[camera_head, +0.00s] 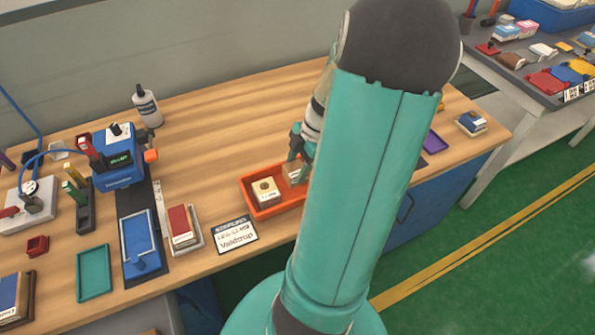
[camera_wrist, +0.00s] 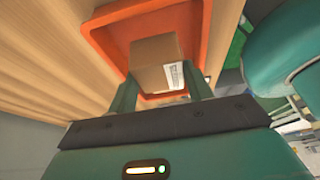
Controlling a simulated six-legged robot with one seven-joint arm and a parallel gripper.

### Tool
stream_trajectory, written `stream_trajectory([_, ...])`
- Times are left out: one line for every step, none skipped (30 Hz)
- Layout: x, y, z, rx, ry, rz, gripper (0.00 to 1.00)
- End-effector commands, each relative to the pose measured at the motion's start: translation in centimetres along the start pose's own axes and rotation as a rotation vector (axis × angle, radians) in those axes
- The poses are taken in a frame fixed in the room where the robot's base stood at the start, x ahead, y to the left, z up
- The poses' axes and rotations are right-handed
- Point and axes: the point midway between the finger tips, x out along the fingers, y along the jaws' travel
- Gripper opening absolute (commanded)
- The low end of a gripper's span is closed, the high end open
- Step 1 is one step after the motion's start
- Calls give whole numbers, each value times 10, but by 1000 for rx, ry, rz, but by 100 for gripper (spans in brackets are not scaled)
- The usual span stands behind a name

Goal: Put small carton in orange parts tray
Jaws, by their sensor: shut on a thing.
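The orange parts tray (camera_head: 262,213) sits on the wooden bench, partly hidden by my arm. A small light box with a dark round mark (camera_head: 265,190) lies in its left part. My gripper (camera_head: 298,158) is over the tray's right part, shut on the small carton (camera_head: 293,172). In the wrist view the brown carton (camera_wrist: 152,62), with a white label, is between the fingers of my gripper (camera_wrist: 162,90). The orange tray's rim (camera_wrist: 105,40) frames it there. I cannot tell whether the carton touches the tray floor.
A printed sign (camera_head: 235,234) and a stack of red and white items (camera_head: 183,228) lie left of the tray. A blue device (camera_head: 118,160) and a white bottle (camera_head: 147,106) stand farther left. Bare wood lies behind the tray.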

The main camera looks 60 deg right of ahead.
Motion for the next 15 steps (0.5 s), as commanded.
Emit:
stream_trajectory([2, 1, 2, 0, 1, 0, 25])
stream_trajectory([3, 2, 3, 1, 1, 0, 25])
stream_trajectory([4, 3, 5, 1, 2, -1, 25])
stream_trajectory([6, 4, 7, 2, 3, -1, 25])
stream_trajectory([10, 4, 9, 2, 4, -2, 25])
stream_trajectory([17, 4, 11, 2, 4, -3, 25])
stream_trajectory([21, 4, 13, 2, 4, -4, 25])
stream_trajectory([26, 4, 15, 1, 3, -3, 25])
stream_trajectory([30, 4, 17, 1, 3, -2, 25])
stream_trajectory([32, 4, 18, 1, 3, -2, 25])
stream_trajectory([33, 4, 18, 1, 2, -1, 25])
stream_trajectory([34, 4, 19, 1, 0, 0, 25])
stream_trajectory([34, 4, 19, 1, 0, 0, 25])
stream_trajectory([33, 4, 19, 1, -1, 1, 25])
stream_trajectory([33, 4, 18, 1, 0, 0, 25])
